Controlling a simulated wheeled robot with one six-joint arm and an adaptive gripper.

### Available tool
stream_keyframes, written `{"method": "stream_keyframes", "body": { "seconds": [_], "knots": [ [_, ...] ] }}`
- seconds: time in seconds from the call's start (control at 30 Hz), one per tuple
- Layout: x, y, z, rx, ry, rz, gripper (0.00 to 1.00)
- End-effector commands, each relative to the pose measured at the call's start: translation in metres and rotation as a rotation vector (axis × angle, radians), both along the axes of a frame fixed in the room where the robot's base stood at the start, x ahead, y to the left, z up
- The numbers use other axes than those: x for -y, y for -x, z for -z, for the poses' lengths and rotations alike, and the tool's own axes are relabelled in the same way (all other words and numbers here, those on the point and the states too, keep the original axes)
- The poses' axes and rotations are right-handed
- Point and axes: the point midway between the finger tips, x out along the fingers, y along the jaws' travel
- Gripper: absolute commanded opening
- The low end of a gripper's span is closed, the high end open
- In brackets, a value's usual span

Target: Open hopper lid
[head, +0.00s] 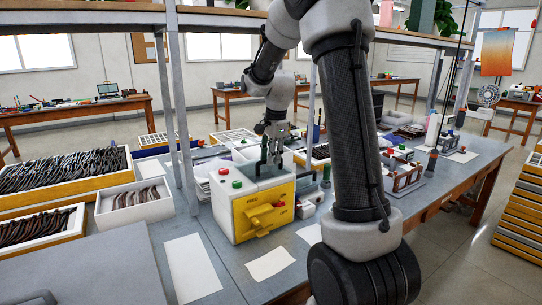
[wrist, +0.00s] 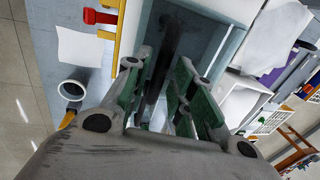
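The machine (head: 238,213) stands on the workbench, a pale box with a yellow front and red and green buttons on top. Its hopper lid (head: 249,170) is a grey-blue panel on top, seeming closed; a grey-blue surface, probably this lid, also shows in the wrist view (wrist: 218,60). My gripper (head: 271,158) points down over the lid. In the wrist view my gripper (wrist: 160,95) has its green-padded fingers apart, with a dark bar (wrist: 158,75), probably the lid handle, between them. I see gaps beside the bar; contact is unclear.
White bins of dark frames (head: 135,203) stand left of the machine. A grey shelf post (head: 180,110) rises close by at left. White paper sheets (head: 192,268) lie in front. A fixture (head: 403,175) stands to the right.

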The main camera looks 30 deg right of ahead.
Motion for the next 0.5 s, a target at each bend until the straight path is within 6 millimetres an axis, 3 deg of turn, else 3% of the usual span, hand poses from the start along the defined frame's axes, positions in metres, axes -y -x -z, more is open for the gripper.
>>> {"method": "stream_keyframes", "body": {
  "seconds": [0.03,0.1,0.5],
  "knots": [
    [0.0000,0.0000,-0.0001,0.000,0.000,0.000,0.10],
    [0.0000,0.0000,-0.0002,0.000,0.000,0.000,0.00],
    [-0.0003,-0.0021,-0.0036,-0.023,0.001,0.000,0.00]
  ]
}}
